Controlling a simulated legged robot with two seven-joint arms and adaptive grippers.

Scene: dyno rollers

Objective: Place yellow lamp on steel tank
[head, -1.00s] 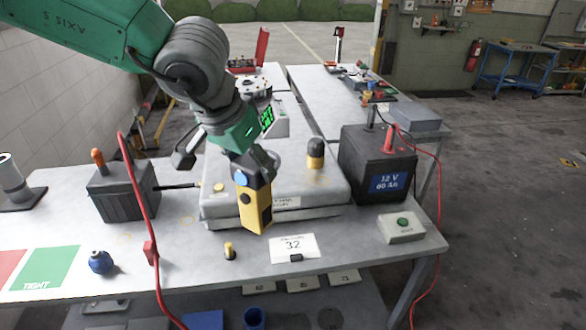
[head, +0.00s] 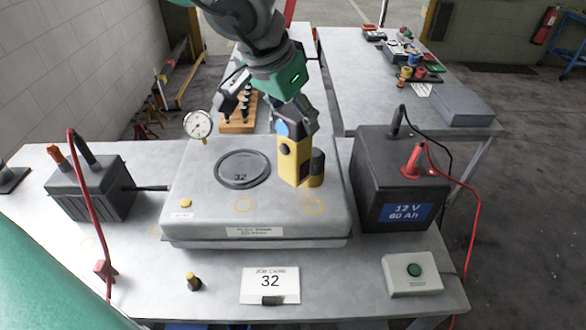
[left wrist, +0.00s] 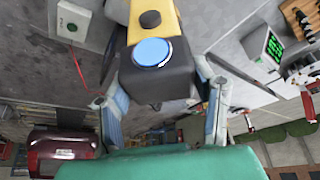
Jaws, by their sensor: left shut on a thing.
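The yellow lamp (head: 292,160) is a yellow and black block with a blue disc near its top. My left gripper (head: 295,128) is shut on its upper part, and the lamp hangs roughly upright over the right part of the steel tank (head: 215,215). I cannot tell whether its lower end touches the tank top. In the left wrist view the lamp (left wrist: 158,75) sits between the fingers of my left gripper (left wrist: 160,100), blue disc facing the camera. The tank is a flat grey box with a round hatch (head: 242,168). My right gripper is not in view.
A dark cylinder with a yellow base (head: 316,168) stands right beside the lamp. A black battery (head: 385,185) is right of the tank, a dark grey box (head: 92,190) left. A gauge (head: 198,124) rises behind. The front left tank top is mostly clear.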

